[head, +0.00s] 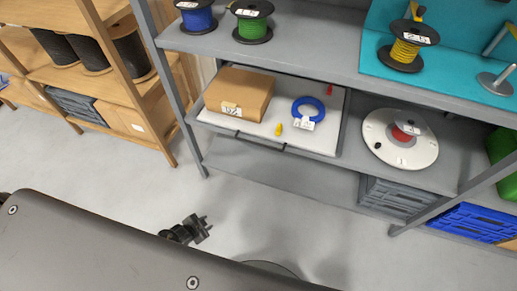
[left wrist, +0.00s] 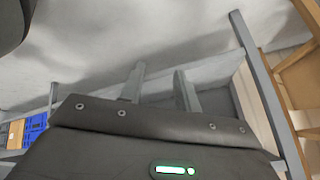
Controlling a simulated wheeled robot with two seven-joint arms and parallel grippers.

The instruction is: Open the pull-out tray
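The pull-out tray (head: 222,119) is white with a dark handle (head: 261,143) along its front edge. It sits in the shelf unit under the upper shelf. I cannot tell how far it is drawn out. On it are a cardboard box (head: 240,91), a blue cable coil (head: 297,104) and small yellow and red pieces. My left gripper (head: 202,228) is below and in front of the tray, apart from it. In the left wrist view, the left gripper (left wrist: 160,83) has its two fingers spread with nothing between them. My right gripper is not in view.
The grey upper shelf (head: 290,55) holds several cable reels above the tray. A white reel (head: 376,137) sits right of the tray. Grey shelf posts stand either side. A wooden rack (head: 140,95) is at left. The floor (head: 110,165) in front is clear.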

